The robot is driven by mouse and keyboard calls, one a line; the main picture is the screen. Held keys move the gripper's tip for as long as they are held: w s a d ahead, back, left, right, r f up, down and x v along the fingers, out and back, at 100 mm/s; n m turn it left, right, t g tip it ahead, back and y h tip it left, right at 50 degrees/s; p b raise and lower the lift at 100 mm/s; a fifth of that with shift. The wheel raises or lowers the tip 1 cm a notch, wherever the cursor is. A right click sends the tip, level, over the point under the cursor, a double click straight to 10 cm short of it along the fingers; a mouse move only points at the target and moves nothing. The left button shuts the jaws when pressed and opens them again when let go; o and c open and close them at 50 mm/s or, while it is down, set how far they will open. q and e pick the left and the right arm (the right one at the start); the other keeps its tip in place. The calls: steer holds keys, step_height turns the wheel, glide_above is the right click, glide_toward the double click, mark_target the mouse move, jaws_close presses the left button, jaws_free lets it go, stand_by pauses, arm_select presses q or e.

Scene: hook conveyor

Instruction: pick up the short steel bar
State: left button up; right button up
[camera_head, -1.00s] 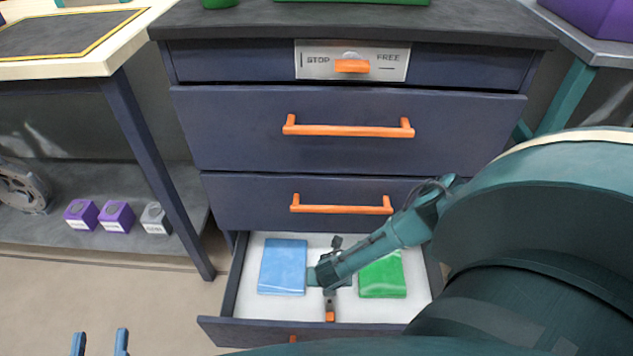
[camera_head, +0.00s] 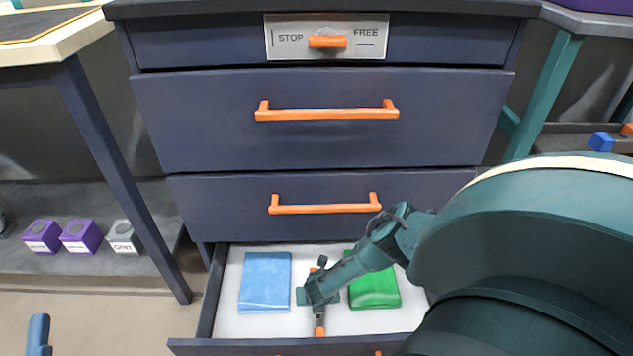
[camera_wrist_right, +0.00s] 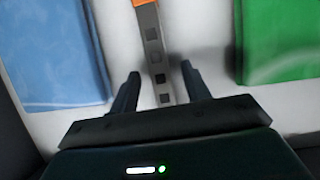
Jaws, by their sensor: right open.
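A short grey steel bar (camera_wrist_right: 152,45) with dark square marks and an orange end lies on the white drawer floor. In the head view its orange end (camera_head: 319,331) shows just in front of my right gripper (camera_head: 317,292), which hides part of it. In the wrist view my right gripper (camera_wrist_right: 160,76) is open, with one finger on each side of the bar's near part. The fingers do not visibly touch the bar. Their height above it is hard to judge. One blue finger of my left gripper (camera_head: 39,335) shows at the bottom left.
The open bottom drawer (camera_head: 285,326) also holds a blue cloth-like pack (camera_head: 265,282) left of the bar and a green one (camera_head: 374,289) right of it. Closed drawers with orange handles (camera_head: 325,113) rise behind. Small purple blocks (camera_head: 81,236) sit on the left shelf.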

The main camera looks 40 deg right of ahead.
steer(key=shift+d+f, duration=0.1)
steer(key=shift+f, duration=0.15)
jaws_close()
stand_by(0.4)
